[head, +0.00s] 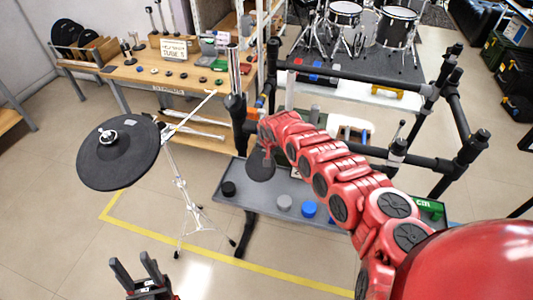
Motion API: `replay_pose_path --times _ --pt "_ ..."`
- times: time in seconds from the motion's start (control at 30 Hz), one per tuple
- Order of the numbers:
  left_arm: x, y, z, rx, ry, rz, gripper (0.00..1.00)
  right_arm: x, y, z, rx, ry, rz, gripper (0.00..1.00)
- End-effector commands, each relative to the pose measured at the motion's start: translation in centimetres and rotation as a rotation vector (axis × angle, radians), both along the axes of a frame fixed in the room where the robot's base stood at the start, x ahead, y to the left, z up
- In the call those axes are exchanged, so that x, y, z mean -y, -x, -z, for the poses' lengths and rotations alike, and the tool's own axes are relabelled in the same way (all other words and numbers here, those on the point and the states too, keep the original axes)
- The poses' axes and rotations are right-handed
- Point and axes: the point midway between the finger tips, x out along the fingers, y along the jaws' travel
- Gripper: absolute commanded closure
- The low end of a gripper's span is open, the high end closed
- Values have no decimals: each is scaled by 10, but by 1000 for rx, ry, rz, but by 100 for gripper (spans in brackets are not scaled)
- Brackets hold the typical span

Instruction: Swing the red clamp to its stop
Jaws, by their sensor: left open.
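My left gripper (132,262) is open and empty at the bottom left, over bare floor. It is well apart from the black tube rack (350,76). My right arm reaches in from the right across the rack; I cannot make out its gripper at the far end, near the rack's left post (237,110). A dark round pad (261,168) shows just below that end, with a small red part above it. I cannot tell whether that part is the red clamp or belongs to my arm. No red clamp shows clearly elsewhere on the rack.
A black cymbal pad (117,153) on a chrome stand (183,190) stands left of the rack. A grey low shelf (257,197) holds a black, a grey and a blue round piece. A wooden workbench (135,72) is behind. Floor at lower left is clear.

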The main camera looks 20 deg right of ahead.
Motion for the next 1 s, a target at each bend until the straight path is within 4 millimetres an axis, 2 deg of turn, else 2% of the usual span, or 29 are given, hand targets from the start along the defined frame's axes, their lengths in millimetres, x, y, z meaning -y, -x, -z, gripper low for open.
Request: replay_pose_path --times 0.3,0.53,1.0 --pt "0 0 0 0 0 0 50 1 0 2 0 1 0 57" --pt "0 0 0 0 0 0 50 0 0 2 0 1 0 99" --pt "0 0 0 0 0 0 50 0 0 2 -1 0 1 100"
